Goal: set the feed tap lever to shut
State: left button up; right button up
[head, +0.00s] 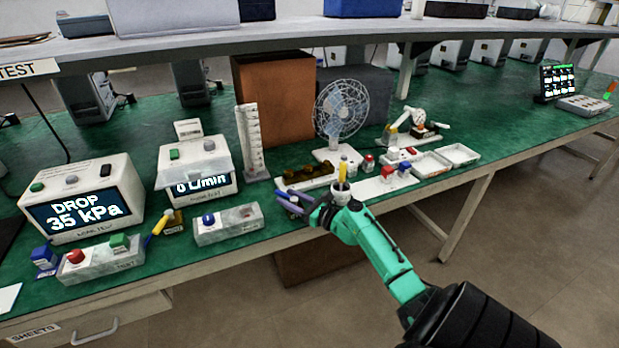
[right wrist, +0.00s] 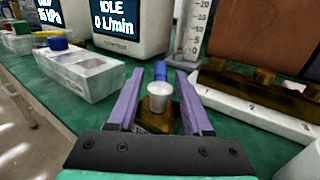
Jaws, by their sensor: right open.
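My right gripper (head: 290,203) is open at the front edge of the green bench. In the right wrist view its purple fingers (right wrist: 158,95) stand either side of a small brass tap body (right wrist: 150,121) with a pale round cap (right wrist: 160,97). A blue piece, apparently its lever (right wrist: 160,70), points away behind the cap. I see no clear grip on it. In the head view my gripper largely hides this tap. Another brass tap (head: 173,223) with a yellow lever (head: 160,222) stands farther left. I cannot read which is the feed tap. My left gripper is not in view.
A flow meter (head: 205,165) reading 0 L/min and a white box with a blue button (head: 228,223) stand left of my gripper. A graduated column (head: 251,140), a numbered brass manifold (right wrist: 260,100) and a fan (head: 341,108) are close behind. A shelf (head: 270,45) overhangs the back.

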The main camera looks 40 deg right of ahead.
jog(key=v, duration=1.2)
jog(key=shift+s, duration=0.25)
